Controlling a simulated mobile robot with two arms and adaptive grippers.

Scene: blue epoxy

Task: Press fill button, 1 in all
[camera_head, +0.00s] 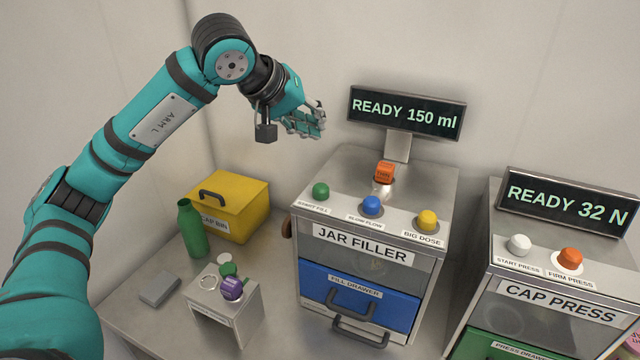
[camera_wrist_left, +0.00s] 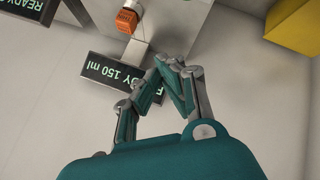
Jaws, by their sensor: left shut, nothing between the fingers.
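The jar filler (camera_head: 370,260) is a grey machine with a green START FILL button (camera_head: 321,191), a blue SLOW FLOW button (camera_head: 371,206) and a yellow BIG DOSE button (camera_head: 427,219) on its sloped front. Its display (camera_head: 406,113) reads READY 150 ml and also shows upside down in the left wrist view (camera_wrist_left: 100,70). My left gripper (camera_head: 320,122) is shut and empty, in the air left of the display and above the green button. It also shows in the left wrist view (camera_wrist_left: 167,68), partly covering the display. My right gripper is not in view.
An orange part (camera_head: 385,172) sits on top of the filler. The cap press (camera_head: 560,300), its display reading READY 32 N, stands at right. A yellow cap bin (camera_head: 236,200), green bottle (camera_head: 192,230) and small stand (camera_head: 225,308) with a purple item (camera_head: 232,290) are at left.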

